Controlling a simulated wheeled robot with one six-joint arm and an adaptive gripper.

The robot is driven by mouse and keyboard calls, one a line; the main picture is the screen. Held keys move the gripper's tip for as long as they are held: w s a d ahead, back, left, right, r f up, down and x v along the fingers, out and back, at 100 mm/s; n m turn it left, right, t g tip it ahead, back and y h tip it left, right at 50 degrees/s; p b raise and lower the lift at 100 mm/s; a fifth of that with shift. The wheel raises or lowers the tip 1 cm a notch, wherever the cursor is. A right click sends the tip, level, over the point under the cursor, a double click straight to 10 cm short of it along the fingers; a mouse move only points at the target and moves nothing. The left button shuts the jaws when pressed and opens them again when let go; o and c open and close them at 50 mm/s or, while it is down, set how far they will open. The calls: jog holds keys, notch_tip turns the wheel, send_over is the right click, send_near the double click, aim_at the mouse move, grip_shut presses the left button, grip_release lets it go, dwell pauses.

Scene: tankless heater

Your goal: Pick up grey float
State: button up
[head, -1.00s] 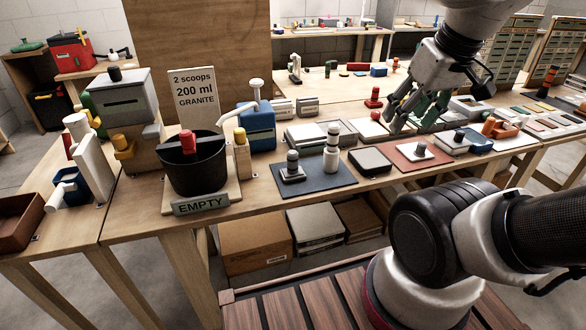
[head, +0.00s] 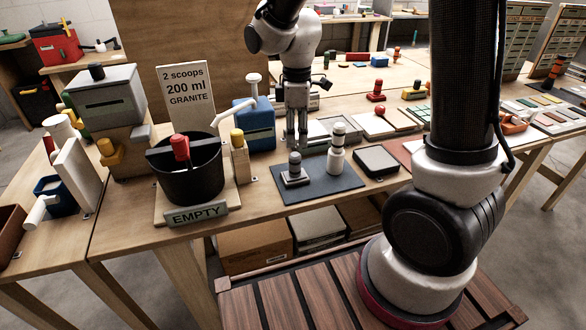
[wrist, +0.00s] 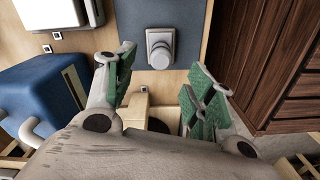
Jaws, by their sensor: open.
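The grey float (head: 295,172) is a small square-based piece with a round knob on top. It stands upright on the dark blue-grey mat (head: 322,184), on the bench. In the wrist view the float (wrist: 160,48) shows from above, near the mat's edge, ahead of my fingertips. My gripper (head: 295,142) points down above and just behind the float in the head view. In the wrist view my gripper (wrist: 165,77) is open, with green-padded fingers spread and nothing between them. The float is apart from both fingers.
A pale bottle-shaped piece (head: 337,150) stands close right of the float on the mat. A blue container (head: 254,128) is left of my gripper, with a wooden post (head: 240,160) and black bucket (head: 190,180) farther left. A dark-topped tray (head: 376,162) lies right.

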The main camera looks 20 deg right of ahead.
aim_at(295, 154)
jog(key=shift+f+n, duration=0.2)
jog(key=shift+n, duration=0.1)
jog(key=f, duration=0.7)
jog(key=shift+a+f, duration=0.25)
grip_shut()
